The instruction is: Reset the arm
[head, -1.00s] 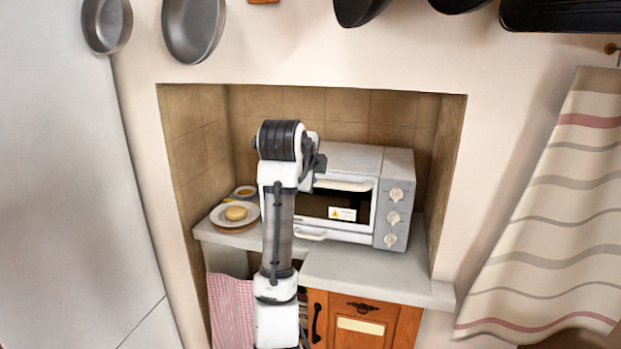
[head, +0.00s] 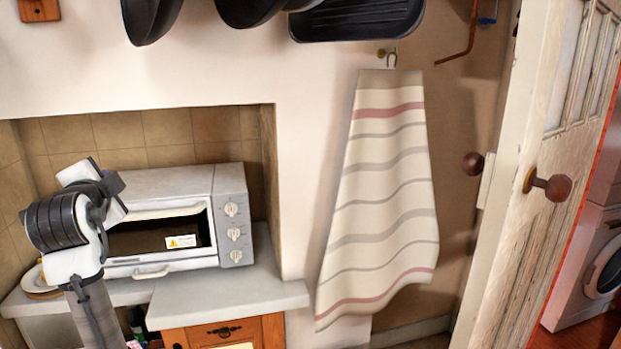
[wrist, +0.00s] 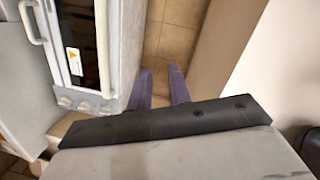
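My gripper shows in the wrist view (wrist: 160,76) as two purple-grey fingers. They stand apart with a gap between them and nothing in it. They point toward the tiled niche wall, just right of the white toaster oven (wrist: 118,45). In the head view my arm stands at the lower left, in front of the left part of the toaster oven (head: 185,186). The fingers cannot be made out clearly there.
The oven stands on a grey counter (head: 230,300) inside the niche. A plate (head: 38,290) is partly hidden behind my arm. Dark pans (head: 262,10) hang above. A striped towel (head: 382,200) hangs to the right, beside an open door (head: 530,200).

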